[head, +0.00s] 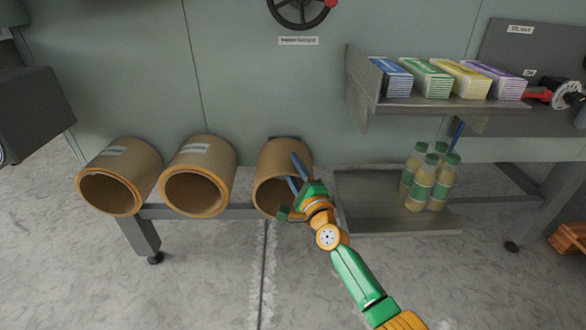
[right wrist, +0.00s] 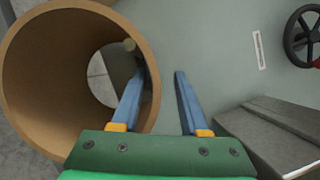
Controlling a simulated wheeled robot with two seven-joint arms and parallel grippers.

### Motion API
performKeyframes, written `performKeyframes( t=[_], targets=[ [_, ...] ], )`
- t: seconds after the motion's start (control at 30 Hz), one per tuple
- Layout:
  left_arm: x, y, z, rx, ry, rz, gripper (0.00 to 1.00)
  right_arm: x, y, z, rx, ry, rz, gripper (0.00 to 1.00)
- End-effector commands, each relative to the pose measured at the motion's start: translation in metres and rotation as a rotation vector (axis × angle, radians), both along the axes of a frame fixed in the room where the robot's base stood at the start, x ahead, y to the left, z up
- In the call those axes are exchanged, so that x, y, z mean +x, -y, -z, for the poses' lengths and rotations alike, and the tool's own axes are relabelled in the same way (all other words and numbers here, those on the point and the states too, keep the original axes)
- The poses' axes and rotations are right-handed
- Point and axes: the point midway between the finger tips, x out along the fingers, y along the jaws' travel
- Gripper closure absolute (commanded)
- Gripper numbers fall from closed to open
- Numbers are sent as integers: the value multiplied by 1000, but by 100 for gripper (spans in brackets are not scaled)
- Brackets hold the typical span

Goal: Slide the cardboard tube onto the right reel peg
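Three brown cardboard tubes sit in a row at the machine front in the head view, open ends towards me: a left one (head: 140,160), a middle one (head: 215,155) and a right one (head: 272,160). My right gripper (head: 293,168) is at the right tube. In the right wrist view the gripper (right wrist: 159,74) is open. One blue finger is inside the mouth of this tube (right wrist: 30,75) and the other is outside its wall, with a gap between. A round peg end (right wrist: 130,45) shows inside the tube, near its upper right. My left gripper is not in view.
Right of the tubes, a metal shelf (head: 425,105) holds several coloured cartons. Below it, several green-labelled bottles (head: 421,190) stand on a grey tray (head: 365,213). A handwheel (head: 299,14) is above. The floor in front is clear.

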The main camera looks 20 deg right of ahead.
Motion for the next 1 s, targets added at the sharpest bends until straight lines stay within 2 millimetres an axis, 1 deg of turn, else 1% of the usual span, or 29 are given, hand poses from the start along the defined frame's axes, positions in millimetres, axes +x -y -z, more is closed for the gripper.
performKeyframes(
  t=[0.3,0.37,0.4,0.5,0.6,0.7,0.83,1.0],
  targets=[
    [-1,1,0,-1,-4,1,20,0,0,1,0,-3,-1,55],
    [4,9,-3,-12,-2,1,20,0,0,1,0,-2,-1,55],
    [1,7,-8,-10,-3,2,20,-7,0,0,1,-4,-1,55],
    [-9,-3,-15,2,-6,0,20,-26,2,0,1,-4,-1,55],
    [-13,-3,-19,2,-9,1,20,-45,4,5,0,-4,0,55],
    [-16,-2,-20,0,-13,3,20,-59,5,9,0,-4,1,55],
    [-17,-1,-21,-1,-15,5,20,-69,6,10,0,-1,1,55],
    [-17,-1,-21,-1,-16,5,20,-70,6,11,0,0,0,55]
  ],
)
